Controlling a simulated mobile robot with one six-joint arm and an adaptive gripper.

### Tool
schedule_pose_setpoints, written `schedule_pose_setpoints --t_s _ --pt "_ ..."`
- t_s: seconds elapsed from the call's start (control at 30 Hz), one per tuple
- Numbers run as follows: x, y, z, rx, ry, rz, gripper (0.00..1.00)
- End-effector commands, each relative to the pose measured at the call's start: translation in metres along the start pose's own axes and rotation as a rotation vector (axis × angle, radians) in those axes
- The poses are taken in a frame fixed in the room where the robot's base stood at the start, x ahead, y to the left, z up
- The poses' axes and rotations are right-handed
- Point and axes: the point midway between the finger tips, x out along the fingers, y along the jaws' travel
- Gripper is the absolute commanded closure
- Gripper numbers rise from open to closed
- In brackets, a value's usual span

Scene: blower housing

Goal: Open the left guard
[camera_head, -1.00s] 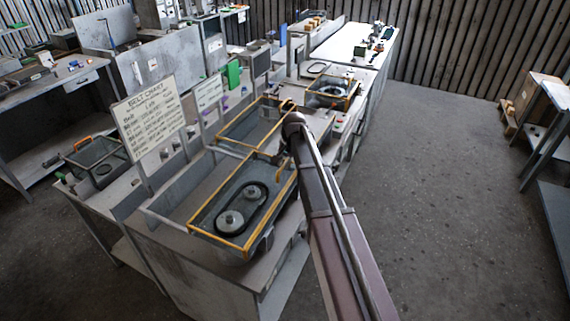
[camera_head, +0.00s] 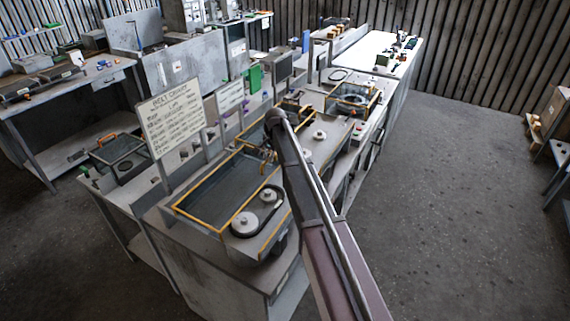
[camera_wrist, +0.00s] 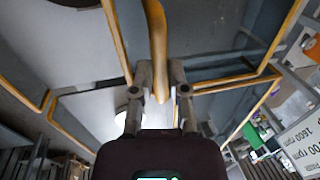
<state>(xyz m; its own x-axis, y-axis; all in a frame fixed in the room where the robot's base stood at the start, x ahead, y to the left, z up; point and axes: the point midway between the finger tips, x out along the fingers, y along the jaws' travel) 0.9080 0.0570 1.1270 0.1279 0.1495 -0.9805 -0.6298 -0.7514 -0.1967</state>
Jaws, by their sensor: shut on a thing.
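The left guard is a yellow-edged frame (camera_head: 199,218) in the head view. It lies swung back to the left, over the tray-like area beside the pulleys. The left pulleys (camera_head: 245,224) and their belt stand uncovered to its right. My gripper (camera_wrist: 160,82) is shut on the guard's yellow handle (camera_wrist: 157,40) in the wrist view, with one finger on each side. Yellow frame edges spread around it there. In the head view my gripper (camera_head: 268,152) is at the guard's far end, partly hidden by my wrist.
A belt chart sign (camera_head: 172,118) stands just left of the guard. A second housing with uncovered pulleys (camera_head: 319,135) lies beyond my arm. A guarded round unit (camera_head: 353,97) is farther back. The floor (camera_head: 455,190) to the right is clear.

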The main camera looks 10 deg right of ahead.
Motion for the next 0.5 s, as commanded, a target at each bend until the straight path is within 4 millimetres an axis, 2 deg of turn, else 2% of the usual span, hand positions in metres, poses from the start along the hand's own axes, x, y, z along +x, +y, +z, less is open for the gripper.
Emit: schedule_pose_setpoints --t_s 0.03,0.2,0.33,0.5 --pt "0.005 -0.023 -0.003 -0.004 -0.003 -0.001 1.00" --pt "0.013 -0.066 -0.004 0.000 -0.003 0.000 1.00" --pt "0.018 -0.090 -0.004 0.002 -0.003 0.000 1.00" --pt "0.021 -0.104 -0.004 0.004 -0.003 0.001 1.00"
